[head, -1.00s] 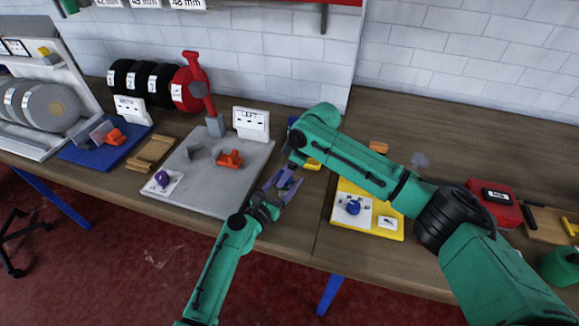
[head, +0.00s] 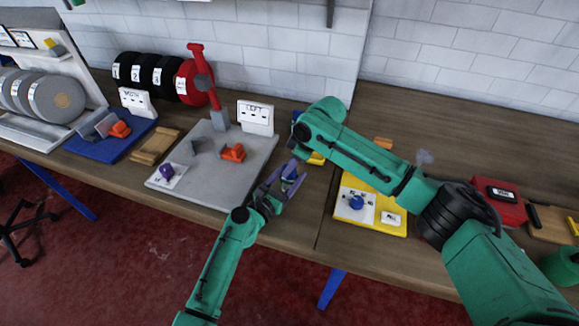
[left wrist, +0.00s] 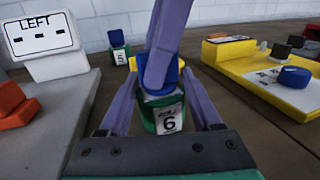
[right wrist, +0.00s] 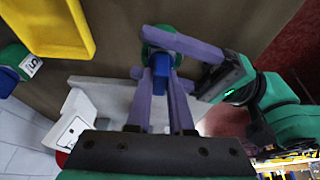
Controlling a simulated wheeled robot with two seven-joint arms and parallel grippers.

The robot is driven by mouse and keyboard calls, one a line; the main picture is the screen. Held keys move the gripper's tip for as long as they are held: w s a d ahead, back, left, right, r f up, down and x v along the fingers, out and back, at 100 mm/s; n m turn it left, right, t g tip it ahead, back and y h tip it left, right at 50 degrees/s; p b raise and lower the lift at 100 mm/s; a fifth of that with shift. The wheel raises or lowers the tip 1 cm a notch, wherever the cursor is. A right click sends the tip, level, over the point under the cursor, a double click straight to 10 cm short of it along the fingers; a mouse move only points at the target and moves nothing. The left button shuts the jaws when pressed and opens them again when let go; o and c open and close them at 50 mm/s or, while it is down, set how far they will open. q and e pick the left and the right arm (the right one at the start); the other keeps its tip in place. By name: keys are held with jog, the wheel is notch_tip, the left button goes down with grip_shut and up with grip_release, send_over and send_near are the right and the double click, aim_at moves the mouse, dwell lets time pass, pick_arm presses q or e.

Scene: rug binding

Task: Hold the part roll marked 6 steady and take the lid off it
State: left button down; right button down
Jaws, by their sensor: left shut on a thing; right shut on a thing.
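The part roll marked 6 (left wrist: 168,121) is a green container with a white label, upright in the left wrist view. Its blue lid (right wrist: 161,73) is at its top; I cannot tell whether a gap has opened between them. My left gripper (head: 287,183) is shut on the roll's body, with purple fingers on both sides. My right gripper (right wrist: 160,88) is shut on the blue lid from above; in the left wrist view its purple finger (left wrist: 166,45) covers part of the lid. In the head view my right arm hides most of this gripper.
A grey board with a LEFT sign (head: 255,117) lies to the left, a yellow board (head: 372,215) to the right. Another green roll marked 5 (left wrist: 119,47) stands behind on the table. A red box (head: 498,202) is far right. Bare wood lies between the boards.

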jog(key=shift+r, duration=0.15)
jog(key=shift+r, duration=1)
jog(key=shift+r, duration=2)
pick_arm(q)
grip_release()
